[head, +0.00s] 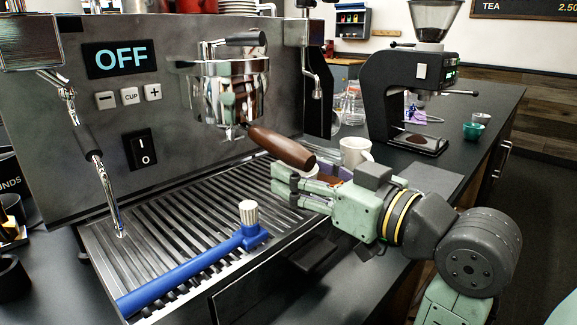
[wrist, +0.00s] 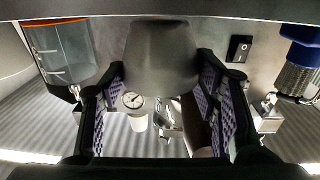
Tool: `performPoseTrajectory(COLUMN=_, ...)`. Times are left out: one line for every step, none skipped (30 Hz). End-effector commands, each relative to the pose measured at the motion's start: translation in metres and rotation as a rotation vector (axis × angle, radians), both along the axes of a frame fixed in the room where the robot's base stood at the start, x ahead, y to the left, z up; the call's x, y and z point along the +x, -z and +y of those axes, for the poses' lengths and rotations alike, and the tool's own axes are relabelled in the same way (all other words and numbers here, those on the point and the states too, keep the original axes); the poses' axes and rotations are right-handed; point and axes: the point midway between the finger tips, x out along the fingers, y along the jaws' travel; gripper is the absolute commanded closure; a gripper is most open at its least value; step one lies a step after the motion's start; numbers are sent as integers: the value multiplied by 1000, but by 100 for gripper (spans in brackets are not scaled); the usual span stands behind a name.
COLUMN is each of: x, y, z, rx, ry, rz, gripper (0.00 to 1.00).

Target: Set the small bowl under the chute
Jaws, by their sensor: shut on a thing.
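My gripper (head: 298,178) is at the wooden handle (head: 280,147) of the portafilter (head: 222,92), which sits in the brewer. Its fingers are around the handle's end, shut on it. In the wrist view my gripper (wrist: 160,100) has its purple pads apart; a grey rounded shape lies between the tips, and I cannot tell clearly what it is. A small teal bowl (head: 473,131) stands far off on the right counter, with a small grey bowl (head: 481,118) just behind it. The black grinder (head: 380,85) stands left of the bowls; its chute is too small to make out.
A blue tool (head: 190,268) with a knurled silver end lies on the slatted drip tray (head: 125,212). A white mug (head: 355,150) stands behind my gripper. Glasses (head: 350,108) and a purple cloth (head: 415,116) are near the grinder. The counter's right edge runs past the bowls.

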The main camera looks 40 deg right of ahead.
Motion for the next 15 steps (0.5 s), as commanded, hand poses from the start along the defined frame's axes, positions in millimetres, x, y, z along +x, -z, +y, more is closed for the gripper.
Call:
performPoseTrajectory(x=10, y=-1, z=2, rx=0, ry=-5, rz=1, gripper=85)
performPoseTrajectory(x=15, y=-2, z=2, rx=1, ry=-4, rz=1, gripper=85)
performPoseTrajectory(x=22, y=-1, z=3, rx=1, ry=-5, rz=1, gripper=85)
performPoseTrajectory(x=27, y=-1, z=4, rx=1, ry=-4, rz=1, gripper=85)
performPoseTrajectory(x=32, y=-1, z=4, rx=1, ry=-4, rz=1, gripper=85)
performPoseTrajectory(x=37, y=-1, z=5, rx=0, ry=-4, rz=0, gripper=85)
performPoseTrajectory(x=34, y=1, z=3, rx=2, ry=0, rz=0, gripper=85)
performPoseTrajectory(x=34, y=3, z=3, rx=2, ry=0, rz=1, gripper=85)
performPoseTrajectory(x=34, y=5, z=3, rx=2, ry=0, rz=0, gripper=85)
performPoseTrajectory(x=34, y=5, z=4, rx=1, ry=0, rz=0, gripper=85)
performPoseTrajectory(x=34, y=6, z=4, rx=0, ry=-1, rz=0, gripper=85)
performPoseTrajectory(x=34, y=6, z=4, rx=0, ry=-1, rz=0, gripper=85)
performPoseTrajectory(x=34, y=6, z=4, rx=0, ry=-1, rz=0, gripper=85)
performPoseTrajectory(x=34, y=6, z=4, rx=0, ry=-1, rz=0, gripper=85)
performPoseTrajectory(x=34, y=6, z=4, rx=0, ry=-1, rz=0, gripper=85)
